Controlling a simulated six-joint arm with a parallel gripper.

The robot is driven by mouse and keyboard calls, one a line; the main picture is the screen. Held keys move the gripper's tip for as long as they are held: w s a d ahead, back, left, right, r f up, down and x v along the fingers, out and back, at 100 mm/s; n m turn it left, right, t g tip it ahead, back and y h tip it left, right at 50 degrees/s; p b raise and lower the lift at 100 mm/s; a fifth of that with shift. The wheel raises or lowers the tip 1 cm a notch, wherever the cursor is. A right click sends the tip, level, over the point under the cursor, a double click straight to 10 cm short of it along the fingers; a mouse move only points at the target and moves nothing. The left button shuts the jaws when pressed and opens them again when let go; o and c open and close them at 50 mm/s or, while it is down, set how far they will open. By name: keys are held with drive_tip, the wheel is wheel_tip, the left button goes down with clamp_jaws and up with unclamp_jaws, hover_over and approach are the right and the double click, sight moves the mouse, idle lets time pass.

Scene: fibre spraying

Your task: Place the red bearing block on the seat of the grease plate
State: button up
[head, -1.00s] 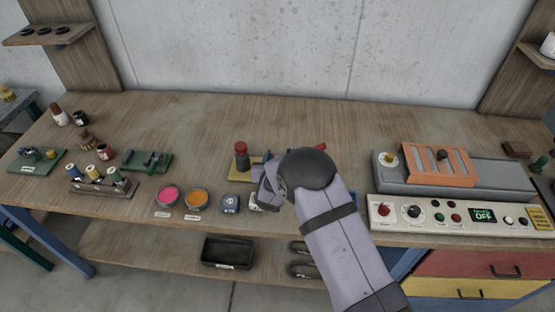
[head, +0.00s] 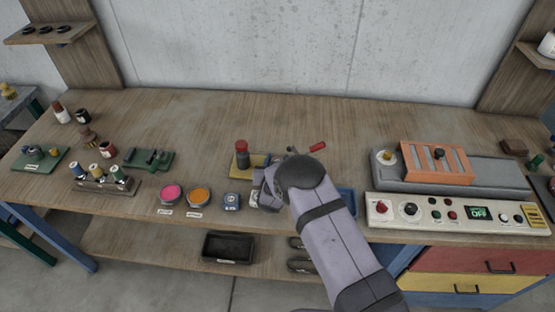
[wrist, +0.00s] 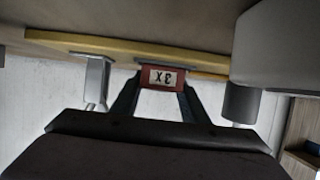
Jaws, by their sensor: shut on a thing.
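The block is between the two fingertips, right at the edge of a yellow plate (wrist: 130,50), which appears to be the grease plate. I cannot tell whether the block touches it. In the head view the yellow plate (head: 246,160) lies on the bench, with a dark red and grey cylinder (head: 241,148) standing on its left part. My arm hides the fingers, the block and the seat there.
A blue tray (head: 347,203) is partly behind my arm. A red-handled tool (head: 317,147) lies behind it. A grey machine (head: 480,172) is right. The bench's back is clear.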

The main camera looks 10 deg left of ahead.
drive_tip(key=shift+f, duration=0.1)
drive_tip(key=o, duration=1.3)
drive_tip(key=shift+c, duration=0.2)
drive_tip(key=b+v, duration=0.3)
drive_tip(key=v, duration=0.9)
